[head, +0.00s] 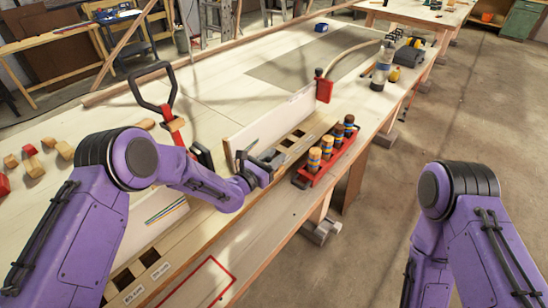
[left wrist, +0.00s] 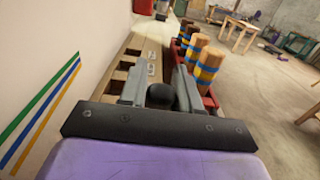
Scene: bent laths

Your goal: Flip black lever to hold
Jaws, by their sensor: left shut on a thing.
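A round black knob (left wrist: 160,95), which looks like the end of the black lever, sits between the fingers of my left gripper (left wrist: 160,88) in the left wrist view. The fingers are closed on it from both sides. The rest of the lever is hidden behind the gripper, so its angle cannot be told. In the head view my left gripper (head: 265,162) is over the slotted wooden rail, beside the white upright board (head: 262,122). My right gripper is out of view; only the right arm shows.
A red rack (head: 336,158) of striped wooden pegs stands close to the right of my left gripper. A red clamp (head: 324,88) is at the board's far end. A black-handled red tool (head: 152,88) and wooden blocks (head: 33,166) lie left. The bench's middle is clear.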

